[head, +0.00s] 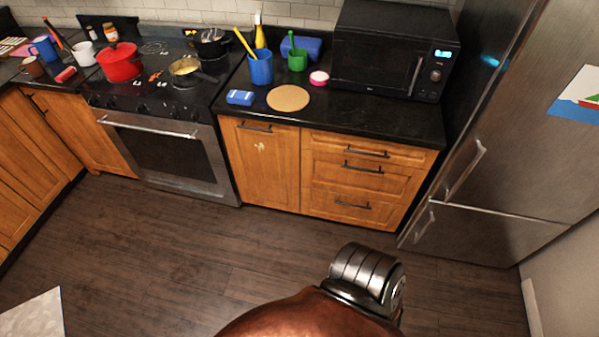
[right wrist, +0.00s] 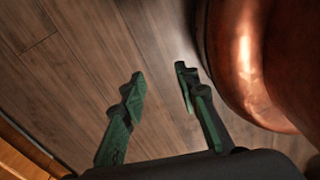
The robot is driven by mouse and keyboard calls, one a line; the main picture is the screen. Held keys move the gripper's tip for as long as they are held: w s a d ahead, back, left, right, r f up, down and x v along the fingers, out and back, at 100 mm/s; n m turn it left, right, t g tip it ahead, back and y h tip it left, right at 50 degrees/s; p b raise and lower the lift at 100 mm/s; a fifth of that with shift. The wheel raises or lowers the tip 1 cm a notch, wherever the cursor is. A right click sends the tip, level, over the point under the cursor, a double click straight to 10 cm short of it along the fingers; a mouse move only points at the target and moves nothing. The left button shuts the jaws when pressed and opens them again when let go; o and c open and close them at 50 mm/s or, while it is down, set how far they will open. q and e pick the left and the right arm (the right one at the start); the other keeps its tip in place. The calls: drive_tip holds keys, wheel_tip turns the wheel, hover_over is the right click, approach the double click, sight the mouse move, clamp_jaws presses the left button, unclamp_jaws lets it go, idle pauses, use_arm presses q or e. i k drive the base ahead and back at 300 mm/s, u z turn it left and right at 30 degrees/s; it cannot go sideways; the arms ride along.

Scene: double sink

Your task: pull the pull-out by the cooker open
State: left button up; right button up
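The pull-out by the cooker (head: 262,178) is a wooden front just right of the cooker (head: 165,150), under the black worktop. It sits flush and closed, with a dark horizontal bar handle (head: 254,127) near its top edge. A small pale mark shows on its face. My right gripper (right wrist: 160,76) shows in the right wrist view with its two green fingers apart and nothing between them, over the wooden floor. It is far from the handle. In the head view only part of my arm shows, at the bottom; neither gripper is seen there.
Three drawers (head: 360,180) stand right of the pull-out, then a steel fridge (head: 500,140). The worktop carries a microwave (head: 385,50), a blue cup (head: 260,68) and a round board (head: 288,98). The floor (head: 190,250) before the units is clear. A pale mat (head: 32,318) lies lower left.

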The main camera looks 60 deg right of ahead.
sight(265, 158)
drive_tip(key=z, duration=1.1)
drive_tip(key=i, duration=1.1)
drive_tip(key=z, duration=0.25)
